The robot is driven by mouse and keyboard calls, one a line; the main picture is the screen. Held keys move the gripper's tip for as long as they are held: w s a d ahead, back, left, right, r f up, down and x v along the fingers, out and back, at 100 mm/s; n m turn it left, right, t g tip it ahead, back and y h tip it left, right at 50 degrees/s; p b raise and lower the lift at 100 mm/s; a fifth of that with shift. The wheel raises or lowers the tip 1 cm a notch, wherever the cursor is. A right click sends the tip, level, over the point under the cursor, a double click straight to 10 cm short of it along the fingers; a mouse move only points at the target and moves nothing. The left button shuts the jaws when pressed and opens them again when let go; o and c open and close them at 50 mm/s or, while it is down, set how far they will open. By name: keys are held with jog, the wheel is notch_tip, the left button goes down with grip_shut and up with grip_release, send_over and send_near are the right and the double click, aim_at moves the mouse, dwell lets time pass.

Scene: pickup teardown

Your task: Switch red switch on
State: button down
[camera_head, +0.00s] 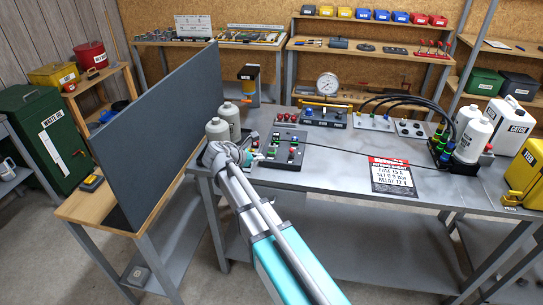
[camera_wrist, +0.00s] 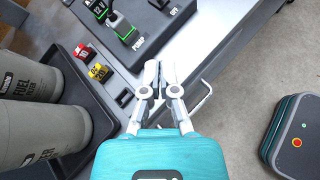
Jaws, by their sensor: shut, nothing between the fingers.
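A dark switch panel (camera_head: 284,148) lies on the grey metal table, with small red and green parts on it. In the wrist view the panel (camera_wrist: 125,77) carries a red block (camera_wrist: 82,52), a yellow block (camera_wrist: 98,73) and a lever switch in a green frame (camera_wrist: 119,24) near the word PUMP. I cannot tell which part is the red switch. My gripper (camera_wrist: 159,68) is shut and empty, over the panel's edge and apart from the red block.
Grey bottles (camera_head: 218,130) stand left of the panel, in a black tray in the wrist view (camera_wrist: 72,160). A grey upright board (camera_head: 165,125) stands further left. A gauge panel (camera_head: 325,115) sits behind. The table right of the panel is mostly clear around a printed sign (camera_head: 392,176).

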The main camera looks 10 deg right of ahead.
jog(key=b, duration=0.5)
send_near(291, 155)
jog(key=f, duration=0.1)
jog(key=w+f, duration=0.1)
jog(key=f, duration=0.1)
jog(key=shift+d, duration=0.15)
jog(key=d, duration=0.1)
jog(key=w+d+r+p, duration=0.1)
jog(key=shift+d+r, duration=0.1)
jog(key=shift+d, duration=0.15)
jog(key=shift+w+d, duration=0.3)
jog(key=shift+d, duration=0.25)
jog(key=shift+a+r+p, duration=0.15)
jog(key=shift+a+p, duration=0.15)
jog(key=shift+p, duration=0.05)
jog(key=shift+w, duration=0.1)
